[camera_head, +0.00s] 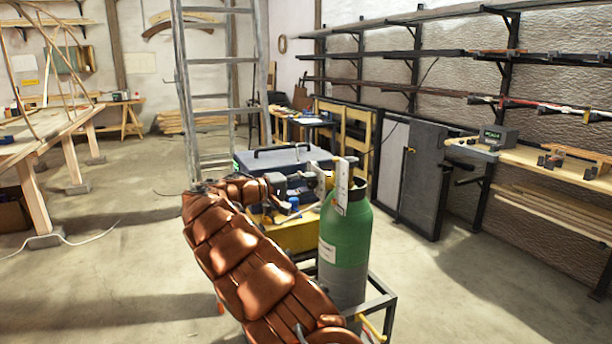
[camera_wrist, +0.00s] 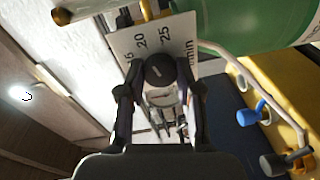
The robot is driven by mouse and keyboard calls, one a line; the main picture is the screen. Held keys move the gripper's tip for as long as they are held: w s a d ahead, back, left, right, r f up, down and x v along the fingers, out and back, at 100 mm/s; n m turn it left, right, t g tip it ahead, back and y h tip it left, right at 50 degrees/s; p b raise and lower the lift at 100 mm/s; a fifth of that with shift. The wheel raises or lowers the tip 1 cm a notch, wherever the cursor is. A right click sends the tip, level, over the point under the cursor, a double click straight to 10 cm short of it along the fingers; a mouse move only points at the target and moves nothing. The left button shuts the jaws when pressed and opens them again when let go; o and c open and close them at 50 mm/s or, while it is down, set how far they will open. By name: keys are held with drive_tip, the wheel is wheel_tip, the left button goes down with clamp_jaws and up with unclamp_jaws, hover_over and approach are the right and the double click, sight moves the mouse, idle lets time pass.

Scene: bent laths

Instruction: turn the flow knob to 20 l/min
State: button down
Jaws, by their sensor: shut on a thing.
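The flow knob (camera_wrist: 158,70) is a dark round knob in front of a white scale plate (camera_wrist: 126,42). The plate shows 20, 25, part of another number and "min". My gripper (camera_wrist: 158,84) has a finger on each side of the knob and is shut on it. No clear pointer mark shows on the knob, so its setting cannot be read. In the head view the white plate (camera_head: 342,186) stands upright at the top of a green gas cylinder (camera_head: 345,238). My gripper (camera_head: 308,184) reaches it from the left; the knob is hidden there.
The cylinder stands on a metal-framed trolley (camera_head: 388,300). A blue-grey case (camera_head: 285,160) with a handle sits behind my wrist. A blue-handled tap (camera_wrist: 250,115) and a pale hose (camera_wrist: 262,72) are close by on the right in the wrist view. A ladder (camera_head: 186,90) stands behind.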

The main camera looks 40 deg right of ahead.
drive_tip(key=shift+n+p, duration=0.45)
drive_tip(key=shift+n, duration=0.05)
drive_tip(key=c, duration=0.8)
unclamp_jaws()
drive_tip(key=shift+o, duration=0.2)
drive_tip(key=f+v, duration=0.1)
drive_tip(key=v, duration=1.1)
drive_tip(key=shift+r, duration=0.5)
drive_tip(key=shift+w, duration=0.1)
